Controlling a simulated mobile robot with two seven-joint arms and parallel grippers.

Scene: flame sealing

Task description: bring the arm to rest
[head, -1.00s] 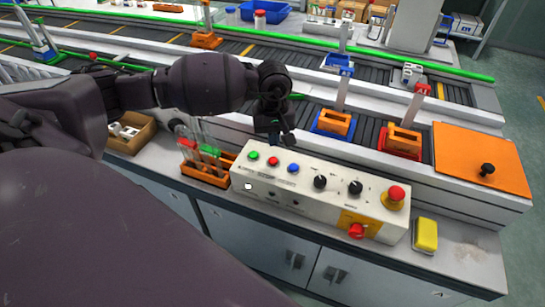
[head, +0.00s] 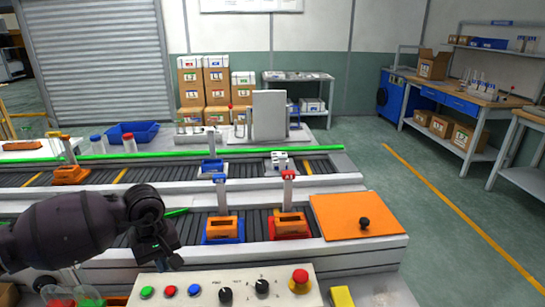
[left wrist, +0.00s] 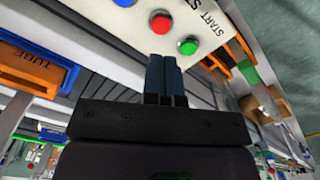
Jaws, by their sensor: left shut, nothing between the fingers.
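My left gripper (head: 176,265) is shut and empty. In the head view it hangs over the bench, behind and just above the left part of the control panel (head: 215,279). In the left wrist view its closed fingers (left wrist: 165,78) point at the panel's buttons. The green button (left wrist: 187,46), the red button (left wrist: 161,22) and the blue button (left wrist: 124,2) show there, with the word START beside the green one. The fingertips look apart from the buttons, though the exact gap cannot be told. My right gripper is not in view.
A blue holder (head: 223,229) and a red holder (head: 290,224) stand on the near conveyor, beside an orange plate (head: 350,216) with a black knob. A red emergency knob (head: 300,280) and a yellow block (head: 342,297) are at the front. Tubes (head: 58,297) stand at lower left.

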